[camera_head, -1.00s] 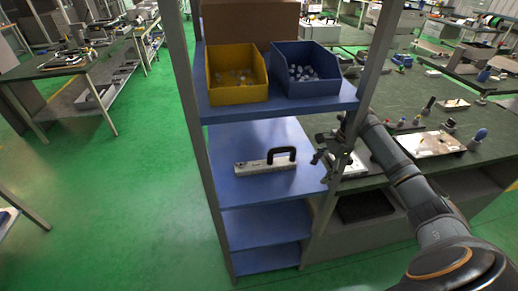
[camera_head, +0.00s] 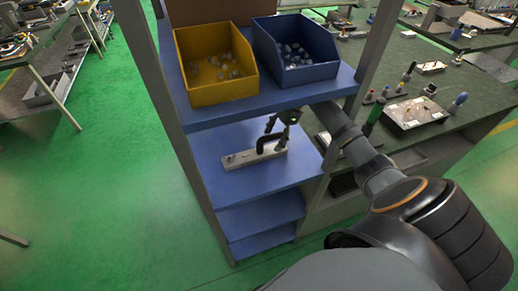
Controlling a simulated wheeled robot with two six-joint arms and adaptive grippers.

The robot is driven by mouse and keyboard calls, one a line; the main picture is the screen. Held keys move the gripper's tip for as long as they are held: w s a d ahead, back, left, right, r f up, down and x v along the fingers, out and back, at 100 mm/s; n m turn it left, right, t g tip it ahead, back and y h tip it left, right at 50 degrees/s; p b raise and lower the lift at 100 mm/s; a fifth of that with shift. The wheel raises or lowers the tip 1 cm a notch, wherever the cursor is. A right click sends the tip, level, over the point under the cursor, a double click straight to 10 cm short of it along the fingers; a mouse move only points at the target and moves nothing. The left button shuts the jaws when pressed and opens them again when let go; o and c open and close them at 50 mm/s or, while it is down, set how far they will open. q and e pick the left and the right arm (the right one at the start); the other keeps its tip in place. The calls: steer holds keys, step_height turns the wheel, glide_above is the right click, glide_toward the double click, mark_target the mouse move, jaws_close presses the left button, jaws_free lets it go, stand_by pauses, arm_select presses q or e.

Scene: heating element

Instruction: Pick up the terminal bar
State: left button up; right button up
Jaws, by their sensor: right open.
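The terminal bar (camera_head: 243,158) is a light grey bar with a black arched handle. It lies on the middle blue shelf (camera_head: 225,185) of the rack. My right gripper (camera_head: 277,132) reaches in from the right under the upper shelf, with its open fingers at the black handle. Whether the fingers touch the handle is too small to tell. My left gripper is not in view.
A yellow bin (camera_head: 215,75) and a blue bin (camera_head: 300,58) with small parts stand on the upper shelf above my gripper. Grey rack posts flank the shelf. A dark workbench (camera_head: 440,130) with tools stands at the right.

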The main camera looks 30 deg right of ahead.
glide_above(256, 153)
steer(key=d, duration=0.2)
steer(key=shift+s+a+r+p, duration=0.1)
steer(key=shift+s+a+p, duration=0.15)
steer(key=shift+p, duration=0.1)
steer(key=shift+x, duration=2.55)
steer(key=shift+d, duration=0.15)
steer(key=c, duration=1.4)
